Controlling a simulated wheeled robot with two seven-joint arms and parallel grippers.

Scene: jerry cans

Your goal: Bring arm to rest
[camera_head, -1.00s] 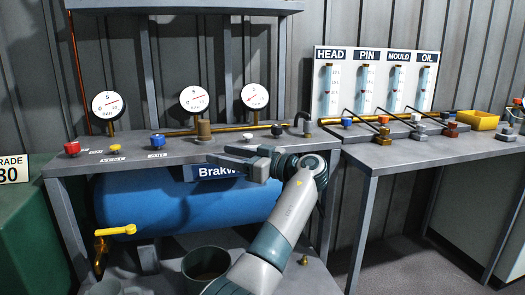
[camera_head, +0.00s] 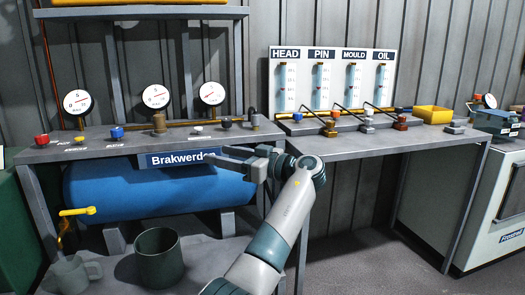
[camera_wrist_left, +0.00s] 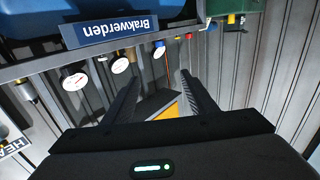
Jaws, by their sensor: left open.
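My left arm comes up from the bottom of the head view, bent at the wrist. Its left gripper (camera_head: 222,159) points left, in front of the bench's front edge, over the right end of the blue "Brakwerden" sign (camera_head: 172,159). The jaws are open with nothing between them. In the left wrist view, the two black fingers (camera_wrist_left: 157,88) stand apart, and the sign (camera_wrist_left: 110,33) shows beyond them at the top. I cannot tell the exact gap between gripper and bench. My right gripper is not in view.
The left bench (camera_head: 100,147) carries gauges and coloured knobs, with a blue tank (camera_head: 130,192) beneath. The right bench (camera_head: 390,143) holds valves and a yellow bin (camera_head: 433,114). A dark green bucket (camera_head: 159,256) and a grey mug (camera_head: 72,272) stand low left. Floor shows at right.

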